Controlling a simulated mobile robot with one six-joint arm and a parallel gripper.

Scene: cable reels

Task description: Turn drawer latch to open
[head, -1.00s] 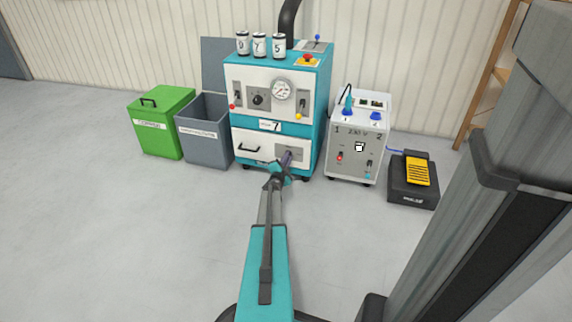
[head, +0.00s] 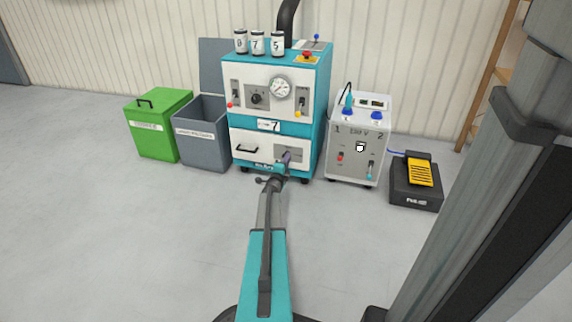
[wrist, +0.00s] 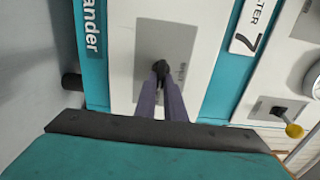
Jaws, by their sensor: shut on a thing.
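The drawer (head: 258,148) is the white front low on the teal machine, with a black bar handle (head: 247,148) at its left. The drawer latch (wrist: 159,70) is a small dark knob on a grey plate (wrist: 180,45) at the drawer's right side. My gripper (wrist: 161,80) has its two purple fingers closed on the latch in the wrist view. In the head view my gripper (head: 285,158) reaches the plate and hides most of the latch. The drawer front looks flush with the machine.
A grey open bin (head: 203,150) and a green lidded bin (head: 160,140) stand left of the machine. A grey 230 V box (head: 352,160) and a black pedal unit with yellow top (head: 418,172) stand to the right. The floor in front is clear.

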